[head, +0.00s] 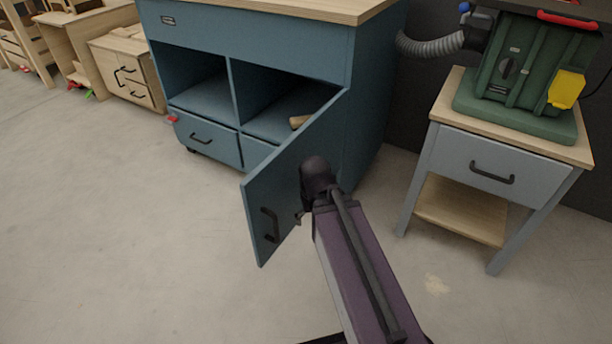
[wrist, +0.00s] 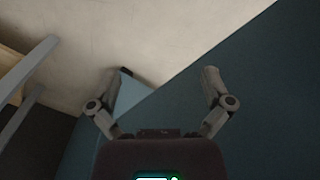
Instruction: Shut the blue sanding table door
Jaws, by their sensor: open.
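The blue sanding table (head: 245,38) stands at the upper middle of the head view. Its blue door (head: 285,190) is swung open toward the camera, with a dark handle (head: 270,226) near its free edge. My gripper is at the end of my arm, right beside the door panel on its right-hand face. In the head view it is mostly hidden by my wrist, so contact with the door cannot be told. In the wrist view my gripper (wrist: 160,76) is open with nothing between its fingers, and a dark blue surface, apparently the door (wrist: 265,90), fills the right side.
The open bay holds a small wooden piece (head: 299,121); a drawer (head: 207,140) sits in the lower left of the table. A grey stand (head: 455,160) with a green machine (head: 520,75) stands to the right. Wooden furniture (head: 125,65) is at the left. The floor in front is clear.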

